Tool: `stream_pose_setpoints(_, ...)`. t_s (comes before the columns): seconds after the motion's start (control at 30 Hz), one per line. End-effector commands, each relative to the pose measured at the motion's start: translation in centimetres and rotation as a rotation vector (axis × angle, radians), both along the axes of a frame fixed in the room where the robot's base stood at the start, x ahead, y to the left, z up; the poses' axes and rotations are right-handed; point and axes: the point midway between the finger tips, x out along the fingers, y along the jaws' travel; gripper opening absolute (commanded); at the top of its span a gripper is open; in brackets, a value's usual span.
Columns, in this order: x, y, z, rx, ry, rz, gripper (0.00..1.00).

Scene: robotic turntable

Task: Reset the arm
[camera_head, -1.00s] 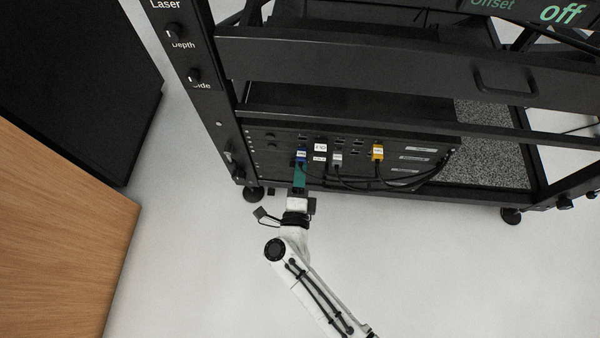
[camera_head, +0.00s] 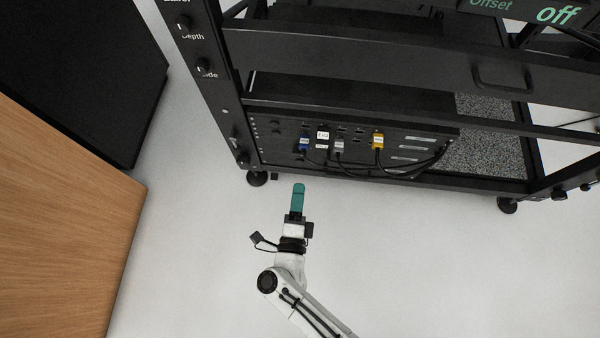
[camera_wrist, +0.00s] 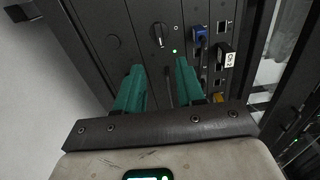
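My white arm reaches up from the bottom of the head view. My gripper (camera_head: 298,188) has teal fingers and is apart from the rack's connector panel (camera_head: 285,150), over the pale floor. In the wrist view my gripper (camera_wrist: 158,72) shows two teal fingers spread apart, with the panel beyond them and nothing held between them. A blue plug (camera_head: 304,143) sits in the panel; it also shows in the wrist view (camera_wrist: 200,38), right of a dark knob (camera_wrist: 159,33).
The black rack (camera_head: 360,55) fills the top, with a grey plug (camera_head: 339,146) and a yellow plug (camera_head: 378,141) on cables. A wooden surface (camera_head: 60,230) and a black cabinet (camera_head: 80,70) stand at left. The floor (camera_head: 440,270) around my arm is clear.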

Motion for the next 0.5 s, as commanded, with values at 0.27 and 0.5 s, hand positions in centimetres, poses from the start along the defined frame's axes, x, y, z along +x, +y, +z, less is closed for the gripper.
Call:
stream_pose_setpoints(0.27, -0.9, 0.01, -0.01, 0.0, -0.001, 0.0, 0.38)
stream_pose_setpoints(0.5, -0.87, 0.01, -0.01, 0.0, 0.0, 0.0, 0.38)
